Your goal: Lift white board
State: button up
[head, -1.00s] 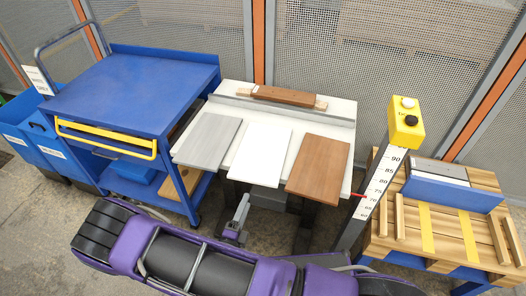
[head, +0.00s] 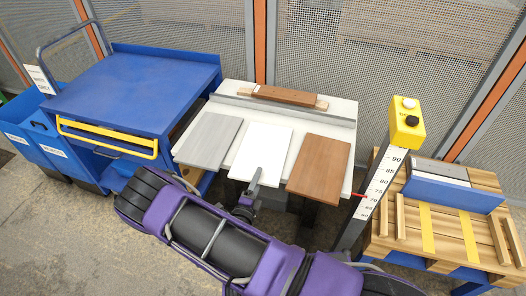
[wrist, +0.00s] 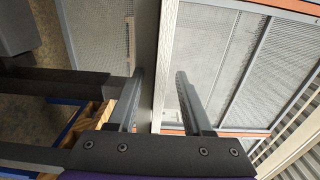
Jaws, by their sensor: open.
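The white board (head: 265,148) lies flat on the white table, between a grey board and a brown board. No contact with the board can be made out.
The grey board (head: 209,141) lies left and the brown board (head: 319,165) right, with narrow gaps. A brown block (head: 287,96) sits at the back of the table (head: 231,89). A blue cart (head: 130,85) stands left. A yellow button box on a scale post (head: 407,120) stands right.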

jog(key=shift+c, duration=0.2)
grip_shut()
jog(key=shift+r, duration=0.1)
dwell(1.0)
